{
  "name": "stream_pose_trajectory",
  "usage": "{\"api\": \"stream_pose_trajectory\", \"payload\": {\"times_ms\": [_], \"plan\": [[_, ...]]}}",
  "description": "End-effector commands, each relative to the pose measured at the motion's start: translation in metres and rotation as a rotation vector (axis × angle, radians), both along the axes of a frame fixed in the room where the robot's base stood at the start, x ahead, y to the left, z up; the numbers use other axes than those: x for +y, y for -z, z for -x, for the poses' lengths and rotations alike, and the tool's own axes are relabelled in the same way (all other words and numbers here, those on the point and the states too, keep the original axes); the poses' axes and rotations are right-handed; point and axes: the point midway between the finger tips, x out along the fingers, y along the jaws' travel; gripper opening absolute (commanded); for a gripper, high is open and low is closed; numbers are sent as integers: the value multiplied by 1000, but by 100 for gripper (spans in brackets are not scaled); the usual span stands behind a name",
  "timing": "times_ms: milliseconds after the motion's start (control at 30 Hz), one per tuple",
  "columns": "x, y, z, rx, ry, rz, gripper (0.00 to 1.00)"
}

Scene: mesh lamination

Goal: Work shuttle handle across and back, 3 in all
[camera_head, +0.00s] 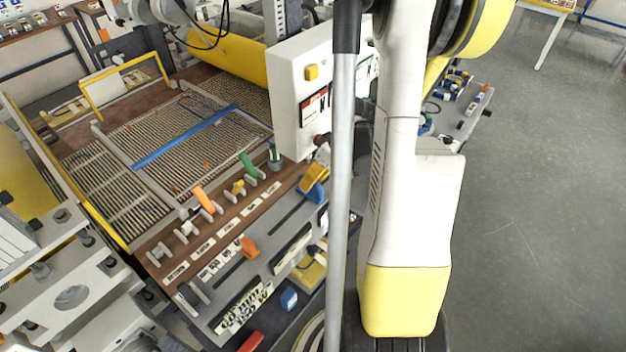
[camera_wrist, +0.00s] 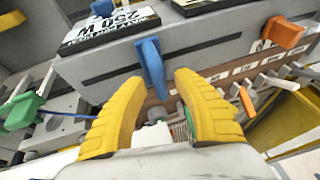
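A blue handle (camera_wrist: 151,66) stands up from the grey control panel (camera_wrist: 105,68), and it also shows in the head view (camera_head: 312,191). I cannot read a label that tells which handle is the shuttle handle. My gripper (camera_wrist: 157,82) is open, with its yellow ribbed fingers spread and pointing toward the blue handle, which lies between the fingertips with a gap showing on the right. In the head view my gripper (camera_head: 320,162) is partly hidden behind my arm, just above the blue handle. An orange handle (camera_head: 249,247) sits on a slot of the same panel; it also shows in the wrist view (camera_wrist: 283,33).
An orange lever (camera_head: 204,200), a yellow lever (camera_head: 238,187) and a green lever (camera_head: 248,164) stand along the brown labelled strip. A white control box (camera_head: 305,95) rises close behind my gripper. The mesh bed with a blue bar (camera_head: 185,137) lies to the left. Open floor is at right.

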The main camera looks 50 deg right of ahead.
Motion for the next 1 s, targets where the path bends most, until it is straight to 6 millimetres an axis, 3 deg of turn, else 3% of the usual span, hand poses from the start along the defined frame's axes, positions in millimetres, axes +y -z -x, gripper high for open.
{"api": "stream_pose_trajectory", "payload": {"times_ms": [33, 100, 467, 800, 1000], "plan": [[0, 0, 0, 0, 0, 0, 18], [0, 0, 0, 0, 0, 0, 0], [-4, 1, 0, 1, 1, 1, 0], [-80, 2, -7, 0, 3, 2, 0], [-100, 1, -8, 1, 1, 3, 0]]}}
